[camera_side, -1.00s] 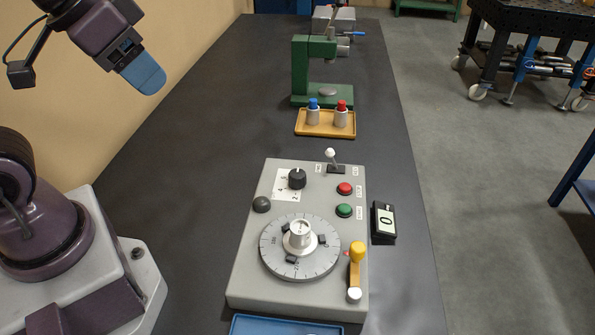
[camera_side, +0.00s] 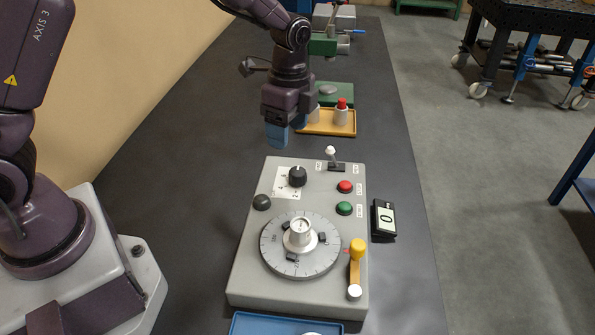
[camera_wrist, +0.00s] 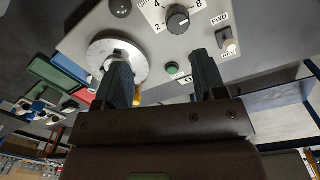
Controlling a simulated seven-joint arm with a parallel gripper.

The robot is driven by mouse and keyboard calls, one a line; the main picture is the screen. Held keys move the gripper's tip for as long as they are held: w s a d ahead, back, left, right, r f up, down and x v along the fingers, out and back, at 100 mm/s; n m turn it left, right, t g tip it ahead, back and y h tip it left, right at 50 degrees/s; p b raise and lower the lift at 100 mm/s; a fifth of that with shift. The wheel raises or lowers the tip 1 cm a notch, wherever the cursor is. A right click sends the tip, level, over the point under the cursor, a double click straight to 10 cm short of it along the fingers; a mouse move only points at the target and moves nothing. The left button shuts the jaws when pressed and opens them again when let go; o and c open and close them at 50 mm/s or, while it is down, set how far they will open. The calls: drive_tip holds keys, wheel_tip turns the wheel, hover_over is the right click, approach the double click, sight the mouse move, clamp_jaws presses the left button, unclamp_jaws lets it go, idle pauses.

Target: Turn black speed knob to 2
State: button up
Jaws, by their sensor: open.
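The black speed knob (camera_side: 297,177) sits on the upper part of the grey control box (camera_side: 243,285), on a white scale plate (camera_side: 284,184). In the wrist view the knob (camera_wrist: 178,19) shows at the top, with the numbers 2, 4 and 8 readable around it; its pointer mark is too small to read surely. My gripper (camera_side: 278,140) hangs above the table just behind the box's far edge, apart from the knob and higher than it. In the wrist view its two dark fingers (camera_wrist: 160,82) are spread with nothing between them.
The box also carries a white-tipped toggle (camera_side: 330,151), red button (camera_side: 345,188), green button (camera_side: 344,209), round dial (camera_side: 272,262) and yellow-handled crank (camera_side: 357,253).

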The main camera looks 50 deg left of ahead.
sight(298, 171)
drive_tip(key=f+m, duration=0.1)
drive_tip(key=f, duration=0.3)
drive_tip(key=w+f+m, duration=0.1)
drive_tip(key=f+m, duration=0.1)
drive_tip(key=f, duration=0.2)
drive_tip(key=w+f+m, duration=0.1)
drive_tip(key=f, duration=0.3)
drive_tip(key=shift+w+f+m+t, duration=0.1)
drive_tip(key=shift+w+m+t, duration=0.05)
drive_tip(key=shift+m+t, duration=0.2)
drive_tip(key=shift+c, duration=0.2)
drive_tip(key=c, duration=0.9)
